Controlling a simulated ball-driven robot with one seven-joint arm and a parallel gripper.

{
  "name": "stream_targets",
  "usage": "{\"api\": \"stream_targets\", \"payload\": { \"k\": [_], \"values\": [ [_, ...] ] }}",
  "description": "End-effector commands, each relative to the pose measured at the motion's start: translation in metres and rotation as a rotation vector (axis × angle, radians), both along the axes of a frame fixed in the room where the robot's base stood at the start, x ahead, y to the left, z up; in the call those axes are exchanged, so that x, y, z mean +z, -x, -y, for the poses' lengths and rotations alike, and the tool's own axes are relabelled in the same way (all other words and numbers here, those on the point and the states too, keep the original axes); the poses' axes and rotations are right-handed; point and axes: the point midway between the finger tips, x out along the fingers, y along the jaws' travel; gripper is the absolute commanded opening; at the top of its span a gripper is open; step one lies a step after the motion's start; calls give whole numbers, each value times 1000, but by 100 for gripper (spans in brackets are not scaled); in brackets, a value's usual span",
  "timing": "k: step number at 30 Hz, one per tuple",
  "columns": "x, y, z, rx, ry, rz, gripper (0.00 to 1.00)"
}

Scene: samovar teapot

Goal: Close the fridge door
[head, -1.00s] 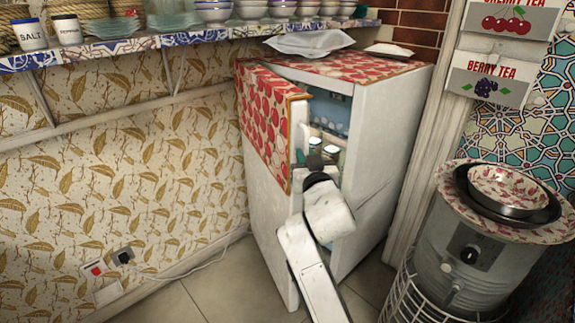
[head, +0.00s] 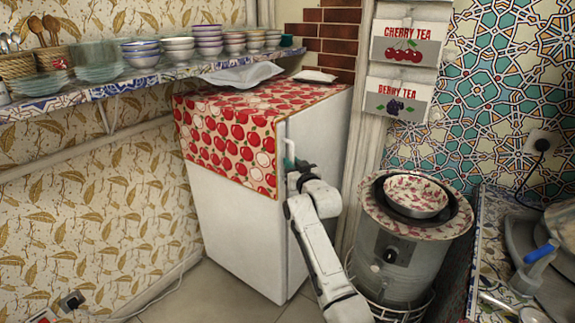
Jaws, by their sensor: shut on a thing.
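The white fridge (head: 322,132) stands against the wall, with a red apple-patterned cloth (head: 225,145) over its top and upper front. Its door (head: 235,225) sits against the body, and I see no gap or interior. My gripper (head: 291,166) is shut on the white door handle (head: 289,152) at the right edge of the door. The fingers are small and partly hidden by the wrist, so the exact grip is hard to make out.
A metal samovar (head: 385,255) with a patterned bowl (head: 416,196) stands close to the right of my arm. A tiled shelf (head: 110,88) with bowls and plates runs above the fridge's left. A cable (head: 150,300) runs along the floor's left side.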

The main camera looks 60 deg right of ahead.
Motion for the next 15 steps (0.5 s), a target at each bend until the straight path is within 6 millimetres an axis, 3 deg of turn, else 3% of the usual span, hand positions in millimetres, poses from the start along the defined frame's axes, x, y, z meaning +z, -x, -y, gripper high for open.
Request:
{"api": "stream_targets", "payload": {
  "k": [14, 15],
  "values": [
    [4, 2, 11, -10, -1, 6, 0],
    [4, 2, 11, -11, -1, 6, 20]
  ]
}}
